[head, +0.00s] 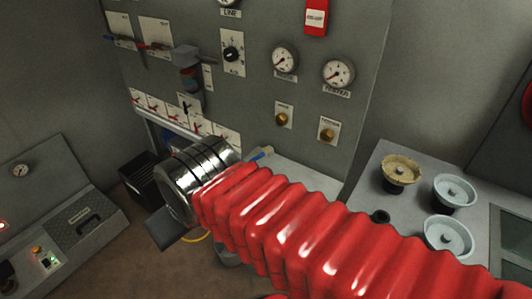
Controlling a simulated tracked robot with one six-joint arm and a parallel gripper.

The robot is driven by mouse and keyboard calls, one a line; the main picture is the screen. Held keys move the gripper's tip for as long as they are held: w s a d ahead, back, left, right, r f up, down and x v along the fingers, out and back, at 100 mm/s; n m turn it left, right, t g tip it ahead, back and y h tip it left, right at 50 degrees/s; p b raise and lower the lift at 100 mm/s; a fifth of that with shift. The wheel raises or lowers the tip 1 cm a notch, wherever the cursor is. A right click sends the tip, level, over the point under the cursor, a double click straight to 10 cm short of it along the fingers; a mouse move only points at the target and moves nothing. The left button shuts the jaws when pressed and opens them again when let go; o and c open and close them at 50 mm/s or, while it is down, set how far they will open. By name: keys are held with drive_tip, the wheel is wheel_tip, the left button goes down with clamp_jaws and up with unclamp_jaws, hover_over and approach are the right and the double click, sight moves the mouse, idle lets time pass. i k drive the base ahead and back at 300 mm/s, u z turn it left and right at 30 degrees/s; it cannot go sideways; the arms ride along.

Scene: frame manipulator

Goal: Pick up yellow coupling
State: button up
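A yellowish, round coupling (401,168) with a central knob sits on top of the grey console at the right. Two similar pale blue-grey round couplings stand beside it, one to its right (454,190) and one lower down (448,235). My arm, in a red ribbed sleeve, crosses from the lower right to a shiny metal wrist left of centre. My gripper (152,208) is beyond the wrist, pointing left and well away from the yellow coupling. Dark finger-like parts show there, but the wrist hides much, so its opening and contents are unclear.
An upright grey panel (262,110) with gauges, knobs and switches stands behind my arm. The right console (375,192) has a small dark round fitting (380,216) near the couplings. Another console (62,225) is at the left. Brown floor (130,262) lies between.

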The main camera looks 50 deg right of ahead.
sight(267, 151)
drive_tip(key=u, duration=0.05)
drive_tip(key=i, duration=1)
drive_tip(key=z, duration=0.05)
